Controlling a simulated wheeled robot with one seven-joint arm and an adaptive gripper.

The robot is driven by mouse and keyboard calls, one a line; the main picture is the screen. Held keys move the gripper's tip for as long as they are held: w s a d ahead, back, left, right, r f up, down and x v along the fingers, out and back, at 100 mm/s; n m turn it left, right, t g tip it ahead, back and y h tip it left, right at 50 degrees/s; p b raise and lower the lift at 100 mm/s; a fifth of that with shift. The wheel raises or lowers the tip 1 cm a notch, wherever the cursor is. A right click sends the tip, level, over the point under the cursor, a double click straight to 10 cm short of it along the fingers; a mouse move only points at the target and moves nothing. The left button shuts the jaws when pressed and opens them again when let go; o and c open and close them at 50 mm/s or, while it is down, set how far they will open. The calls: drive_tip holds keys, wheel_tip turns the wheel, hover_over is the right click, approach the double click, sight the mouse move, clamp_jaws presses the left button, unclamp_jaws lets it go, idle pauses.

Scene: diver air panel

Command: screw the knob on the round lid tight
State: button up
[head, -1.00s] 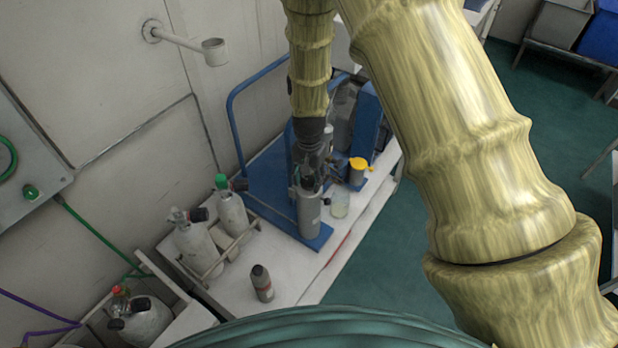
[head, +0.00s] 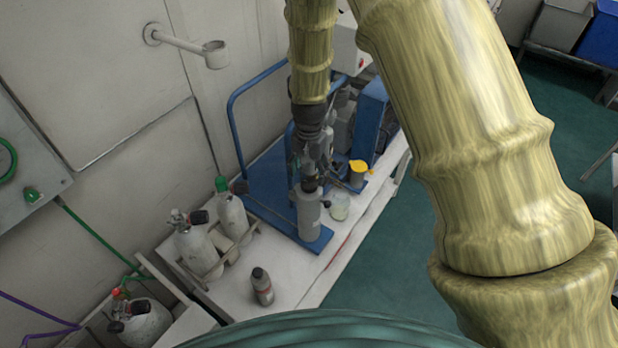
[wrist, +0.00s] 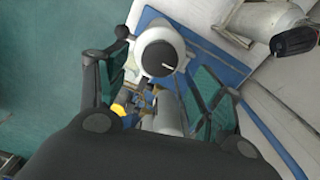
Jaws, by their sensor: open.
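The round lid (wrist: 143,42) is the pale grey top of an upright grey cylinder (head: 309,222) on the blue base plate. The knob (wrist: 160,57) is a dark disc on it with a short white mark; in the head view it is a small dark cap (head: 309,186). My gripper (head: 312,168) hangs just above the lid, pointing down. In the wrist view the two fingers of my gripper (wrist: 157,78) are spread wide, one on each side, with the knob between and beyond them. Nothing is held. The gap between fingertips and knob is hard to judge.
A yellow-topped part (head: 359,167) and a glass jar (head: 339,206) stand right of the cylinder. A blue rail (head: 232,120) rises behind left. Gas bottles (head: 232,215) stand left, and a small dark bottle (head: 262,286) stands in front on the white bench (head: 290,262).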

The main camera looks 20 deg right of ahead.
sight(309, 183)
wheel_tip(309, 183, up, 7)
drive_tip(key=shift+r, duration=0.15)
idle(0.7)
